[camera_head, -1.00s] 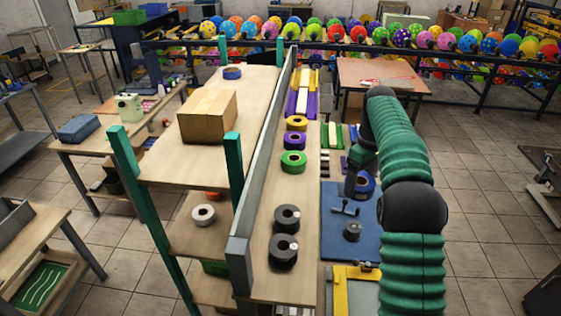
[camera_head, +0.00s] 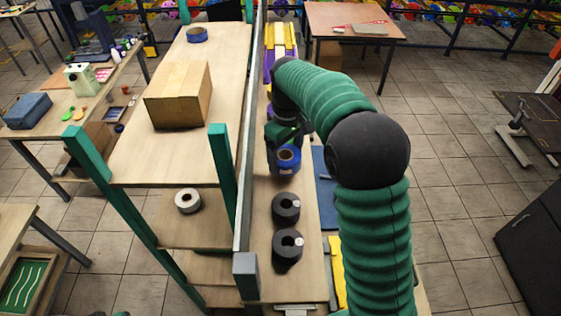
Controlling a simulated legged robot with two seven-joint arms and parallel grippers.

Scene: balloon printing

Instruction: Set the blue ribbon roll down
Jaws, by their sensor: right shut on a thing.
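The blue ribbon roll (camera_head: 286,161) is over the narrow wooden shelf (camera_head: 264,270), behind two black rolls. My right gripper (camera_head: 283,147) is shut on this roll from behind and above, and its fingers are partly hidden. I cannot tell whether the roll touches the shelf. The nearer black roll (camera_head: 287,250) and the farther black roll (camera_head: 285,208) stand in a row in front of it. The green roll is hidden behind the gripper and the blue roll. My left gripper is not in view.
A grey divider (camera_head: 247,170) runs along the shelf's left side. Beyond it are a cardboard box (camera_head: 180,96), another blue roll (camera_head: 197,35) and a white roll (camera_head: 188,201). A blue mat (camera_head: 326,185) lies right of the shelf, partly behind my arm.

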